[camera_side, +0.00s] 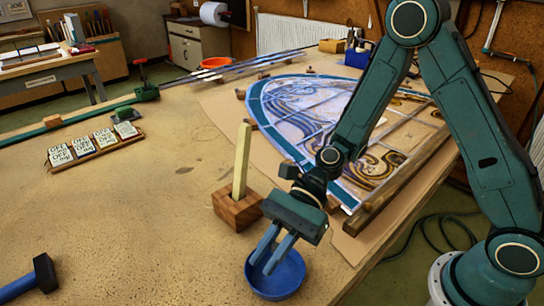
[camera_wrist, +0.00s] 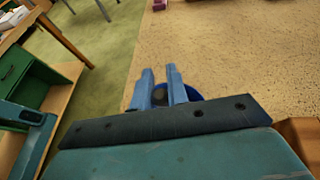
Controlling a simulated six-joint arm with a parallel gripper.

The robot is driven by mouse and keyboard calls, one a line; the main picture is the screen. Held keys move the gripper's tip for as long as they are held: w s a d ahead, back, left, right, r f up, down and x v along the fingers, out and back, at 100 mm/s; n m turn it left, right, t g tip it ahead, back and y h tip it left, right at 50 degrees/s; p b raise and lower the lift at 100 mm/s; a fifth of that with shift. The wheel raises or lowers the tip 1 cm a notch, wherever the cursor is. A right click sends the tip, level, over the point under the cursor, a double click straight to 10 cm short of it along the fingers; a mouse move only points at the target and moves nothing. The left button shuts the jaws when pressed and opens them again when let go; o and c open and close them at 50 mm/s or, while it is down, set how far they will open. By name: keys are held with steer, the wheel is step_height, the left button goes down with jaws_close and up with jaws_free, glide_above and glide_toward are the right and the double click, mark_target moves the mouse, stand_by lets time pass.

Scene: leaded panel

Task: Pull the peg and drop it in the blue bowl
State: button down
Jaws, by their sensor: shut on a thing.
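A pale, squared peg (camera_side: 241,160) stands upright in a brown wooden block (camera_side: 237,210) left of my gripper in the side view. The blue bowl (camera_side: 287,284) sits on the bench near its front edge. My gripper (camera_side: 263,262) points down over the bowl, its fingertips overlapping the bowl's inside in the side view. In the wrist view my gripper (camera_wrist: 160,72) is shut on a small dark thing (camera_wrist: 160,96), mostly hidden between the blue fingers. I cannot tell what it is. Part of the bowl (camera_wrist: 192,93) shows behind the fingers.
The leaded panel (camera_side: 310,105) lies behind my gripper. A rack of lettered cards (camera_side: 95,148) lies at the left, and a hammer (camera_side: 40,275) at the lower left. The bench's front right edge is close to the bowl.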

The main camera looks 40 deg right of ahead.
mark_target(270, 281)
steer(key=shift+f, duration=1.85)
stand_by(1.6)
steer(key=c, duration=1.3)
jaws_free()
steer(key=shift+d+r, duration=0.1)
steer(key=shift+d, duration=0.05)
steer(key=v, duration=1.3)
steer(key=shift+d, duration=0.2)
steer(key=shift+r, duration=0.15)
